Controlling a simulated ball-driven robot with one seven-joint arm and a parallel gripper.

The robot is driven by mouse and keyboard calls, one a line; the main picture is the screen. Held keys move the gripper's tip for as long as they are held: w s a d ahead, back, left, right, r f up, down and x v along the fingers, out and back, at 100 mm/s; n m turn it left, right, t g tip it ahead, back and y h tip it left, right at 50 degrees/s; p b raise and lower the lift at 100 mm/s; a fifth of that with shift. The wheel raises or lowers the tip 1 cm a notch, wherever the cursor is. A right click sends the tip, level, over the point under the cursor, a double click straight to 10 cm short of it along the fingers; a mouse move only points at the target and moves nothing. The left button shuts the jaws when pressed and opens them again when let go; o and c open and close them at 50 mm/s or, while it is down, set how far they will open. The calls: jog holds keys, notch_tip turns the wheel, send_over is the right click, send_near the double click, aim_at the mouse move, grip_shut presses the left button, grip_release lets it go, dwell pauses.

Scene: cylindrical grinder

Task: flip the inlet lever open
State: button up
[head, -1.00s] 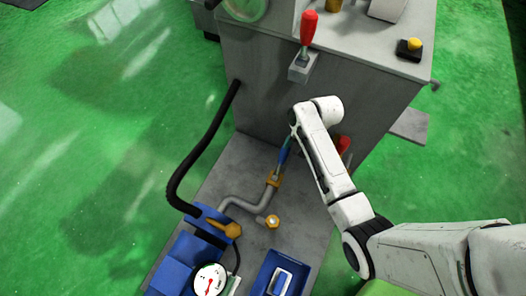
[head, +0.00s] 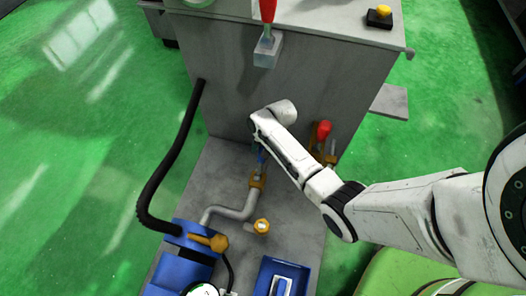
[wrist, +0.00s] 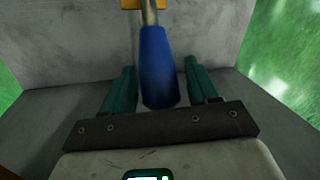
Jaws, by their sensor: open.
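A lever with a blue handle (wrist: 158,70) sits on a brass valve (head: 257,181) on the grey pipe at the foot of the machine. In the wrist view the handle lies between the two green fingers of my gripper (wrist: 160,76), with a visible gap on both sides. My gripper is open and not closed on it. In the head view only a small part of the blue handle (head: 262,157) shows; my arm hides most of the gripper. A second brass valve with a red handle (head: 323,130) stands right of my forearm.
A red lever (head: 268,10) rises from the grey machine cabinet (head: 225,80). A black hose (head: 170,165) curves at left. A brass fitting (head: 262,226) and blue pump parts (head: 180,268) lie in front. Green floor is open on both sides.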

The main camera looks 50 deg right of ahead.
jog(key=shift+f, duration=0.3)
jog(key=shift+c, duration=0.3)
grip_shut()
